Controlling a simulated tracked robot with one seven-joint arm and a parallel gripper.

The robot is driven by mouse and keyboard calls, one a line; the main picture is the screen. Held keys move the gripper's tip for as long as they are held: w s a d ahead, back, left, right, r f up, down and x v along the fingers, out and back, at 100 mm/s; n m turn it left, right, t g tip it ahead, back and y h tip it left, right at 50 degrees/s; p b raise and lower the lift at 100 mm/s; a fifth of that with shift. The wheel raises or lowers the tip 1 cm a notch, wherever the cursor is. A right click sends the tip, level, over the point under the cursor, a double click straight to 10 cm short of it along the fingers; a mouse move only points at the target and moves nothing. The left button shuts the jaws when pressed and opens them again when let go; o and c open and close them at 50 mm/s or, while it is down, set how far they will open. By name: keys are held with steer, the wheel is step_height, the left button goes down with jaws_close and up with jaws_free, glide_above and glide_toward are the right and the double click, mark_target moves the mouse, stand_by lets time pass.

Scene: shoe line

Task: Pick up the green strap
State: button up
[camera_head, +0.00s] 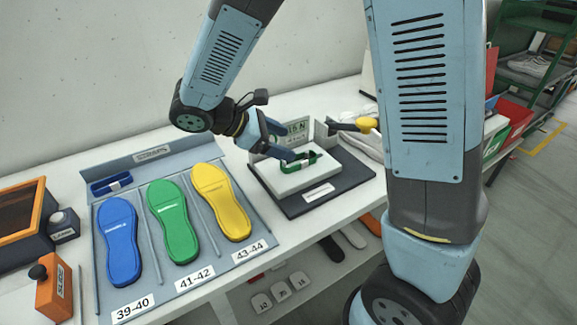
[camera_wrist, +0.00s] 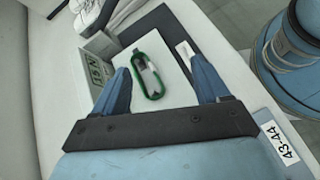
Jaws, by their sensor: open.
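The green strap (camera_head: 301,161) is a small loop with a pale band across it. It lies on the white block of the dark test stand. It also shows in the wrist view (camera_wrist: 147,67), ahead of my fingers and between their lines. My gripper (camera_head: 287,149) is open with blue fingers, close to the strap at its left. In the wrist view my gripper (camera_wrist: 163,80) has its fingers wide apart with nothing between the tips. I cannot tell from the pictures whether a finger touches the strap.
The dark base (camera_head: 345,176) carries an upright grey bracket and a display (camera_head: 297,130). A yellow-ended handle (camera_head: 366,124) juts out right of the strap. Blue (camera_head: 119,243), green (camera_head: 174,222) and yellow (camera_head: 221,202) insoles lie left on a grey tray. A blue strap (camera_head: 111,184) lies behind them.

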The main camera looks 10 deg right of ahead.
mark_target(283, 161)
steer(key=a+f+n+t+h, duration=0.25)
steer(key=a+f+n, duration=0.25)
steer(key=a, duration=0.3)
steer(key=shift+t+y, duration=0.25)
steer(key=shift+t, duration=0.1)
steer(key=x, duration=0.8)
steer(key=shift+w+d+f, duration=0.2)
steer(key=shift+w, duration=0.3)
steer(key=shift+x, duration=2.75)
steer(key=shift+a+f, duration=0.1)
steer(key=shift+f, duration=0.1)
steer(key=c, duration=1.1)
step_height(283, 161, up, 18)
steer(key=shift+c, duration=0.3)
steer(key=shift+f, duration=0.1)
